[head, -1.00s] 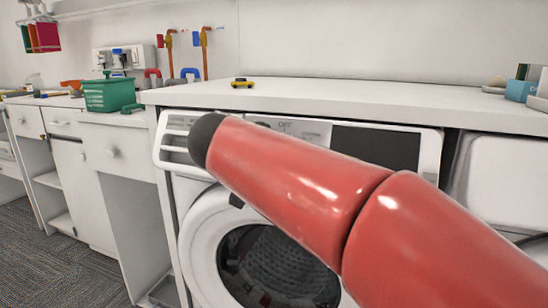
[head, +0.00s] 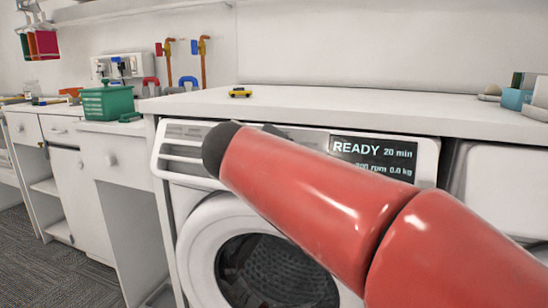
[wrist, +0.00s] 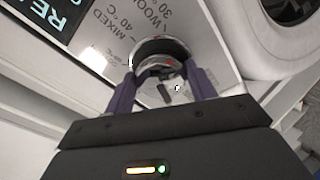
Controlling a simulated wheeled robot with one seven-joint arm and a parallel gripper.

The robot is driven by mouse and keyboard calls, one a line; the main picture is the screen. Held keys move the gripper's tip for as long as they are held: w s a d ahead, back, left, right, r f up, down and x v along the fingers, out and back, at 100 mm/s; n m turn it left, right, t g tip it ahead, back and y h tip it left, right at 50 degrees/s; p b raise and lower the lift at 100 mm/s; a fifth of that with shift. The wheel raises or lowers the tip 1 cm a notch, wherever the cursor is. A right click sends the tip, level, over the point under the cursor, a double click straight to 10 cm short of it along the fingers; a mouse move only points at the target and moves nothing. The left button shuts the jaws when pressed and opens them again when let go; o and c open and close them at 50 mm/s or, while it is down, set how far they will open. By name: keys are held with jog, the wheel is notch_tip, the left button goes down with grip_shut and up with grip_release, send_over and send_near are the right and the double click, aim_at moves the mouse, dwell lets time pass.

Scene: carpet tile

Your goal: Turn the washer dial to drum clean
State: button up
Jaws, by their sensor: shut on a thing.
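The white washer (head: 190,160) stands under the counter, and its display (head: 372,158) is lit, reading READY, 20 min and 0.0 kg. My red arm crosses in front of its panel in the head view and hides the dial and my gripper there. In the wrist view the round, shiny dial (wrist: 160,57) sits on the panel among printed labels such as MIXED 40 °C and WOOL 30 °C. My gripper (wrist: 163,88) has a finger on each side of the dial and is shut on it. The dial's pointer setting cannot be told.
A white counter (head: 330,105) runs above the washer, with a small yellow toy car (head: 240,92) on it. A green basket (head: 107,102) stands on the left counter. The round washer door (head: 200,235) is below the panel.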

jog(key=n+p, duration=0.1)
jog(key=n, duration=0.1)
jog(key=n+p, duration=0.1)
jog(key=n, duration=0.1)
jog(key=n+p, duration=0.1)
jog(key=n, duration=0.1)
jog(key=shift+r+n+y, duration=0.25)
jog(key=shift+n+y, duration=0.05)
jog(key=n+g+p, duration=0.1)
jog(key=n, duration=0.5)
jog(key=shift+w, duration=0.1)
dwell(0.3)
jog(key=o, duration=1)
jog(key=v, duration=0.7)
jog(key=shift+s+r, duration=0.1)
jog(key=shift+s, duration=0.3)
